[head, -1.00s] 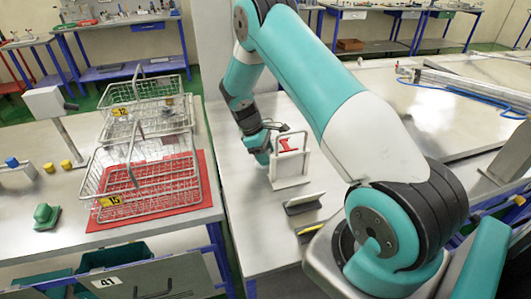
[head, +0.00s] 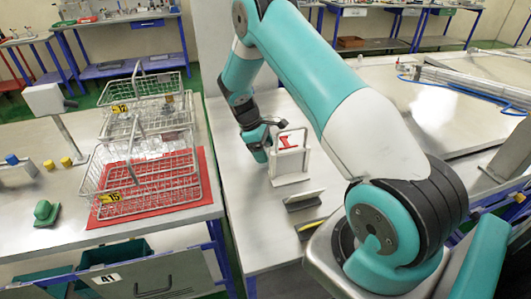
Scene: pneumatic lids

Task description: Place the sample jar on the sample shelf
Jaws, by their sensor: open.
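My gripper (head: 262,138) is at the end of the teal arm, low over the middle table. It is small in the view and partly hidden by its own wrist. It is right behind and left of a small white frame stand (head: 291,178) with a red piece (head: 288,142) in it. I cannot tell whether the gripper touches the stand. I cannot clearly make out the sample jar. Clear items (head: 150,146) in the wire baskets are too small to identify. No shelf is plainly labelled as the sample shelf.
Two wire baskets, rear (head: 116,108) and front (head: 82,188), stand on the left table, the front one on a red mat (head: 203,180). A dark angled plate (head: 303,201) lies before the white stand. A green object (head: 45,213) sits front left.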

